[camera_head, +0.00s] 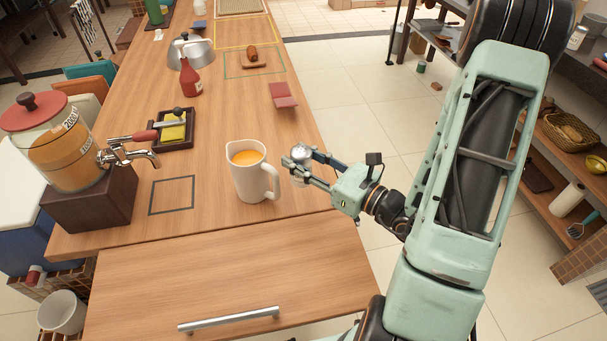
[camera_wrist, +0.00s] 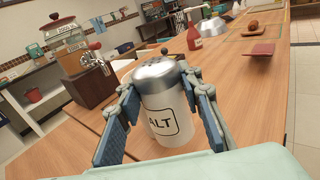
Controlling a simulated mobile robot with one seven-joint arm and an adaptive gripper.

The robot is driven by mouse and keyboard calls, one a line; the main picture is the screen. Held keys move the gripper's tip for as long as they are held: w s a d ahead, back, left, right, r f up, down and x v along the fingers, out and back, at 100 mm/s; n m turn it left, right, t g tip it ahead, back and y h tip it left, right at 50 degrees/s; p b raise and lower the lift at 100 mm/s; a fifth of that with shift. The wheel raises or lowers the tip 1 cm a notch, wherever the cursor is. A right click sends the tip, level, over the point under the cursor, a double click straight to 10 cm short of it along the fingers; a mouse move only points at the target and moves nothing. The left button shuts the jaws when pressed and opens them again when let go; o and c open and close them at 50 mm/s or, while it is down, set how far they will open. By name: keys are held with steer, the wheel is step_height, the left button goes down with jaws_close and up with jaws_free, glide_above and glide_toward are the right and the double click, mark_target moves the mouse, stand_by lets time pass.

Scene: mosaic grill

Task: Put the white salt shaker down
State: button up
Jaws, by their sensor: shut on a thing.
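The white salt shaker (camera_wrist: 168,112) has a silver metal cap and a black label reading "ALT" in the wrist view. My gripper (camera_head: 303,165) is shut on it, with a blue-padded finger on each side. In the head view the shaker's silver cap (camera_head: 300,152) shows between the fingers, just right of the white pitcher, near the table's right edge. The shaker looks close to upright. Its base is partly hidden by my gripper, so I cannot tell whether it touches the wooden table (camera_head: 225,215).
A white pitcher (camera_head: 250,178) of orange liquid stands close left of my gripper. A juice dispenser (camera_head: 62,150), a black-outlined square (camera_head: 172,195), a butter tray (camera_head: 175,130), a red bottle (camera_head: 190,78) and a red folded item (camera_head: 283,95) are also on the table. Wood between pitcher and red item is bare.

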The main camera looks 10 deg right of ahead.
steer(key=shift+w+f+b, duration=0.35)
steer(key=shift+f+b, duration=0.2)
steer(key=shift+b, duration=2.45)
steer(key=shift+w+d+f+b, duration=0.1)
steer(key=shift+w+f+b, duration=0.1)
steer(key=shift+b, duration=0.45)
steer(key=shift+w+d+f+b, duration=0.35)
steer(key=shift+w+f+b, duration=0.2)
steer(key=shift+w+f, duration=0.75)
steer(key=shift+w+d+f+b, duration=0.45)
steer(key=shift+w+f, duration=0.45)
steer(key=shift+f, duration=0.8)
steer(key=shift+w+d+f+b, duration=0.25)
steer(key=shift+w+f+b, duration=0.4)
steer(key=shift+w+f, duration=0.65)
steer(key=shift+s+f, duration=0.2)
steer(key=shift+f, duration=0.2)
steer(key=o, duration=1.2)
steer(key=shift+o, duration=0.2)
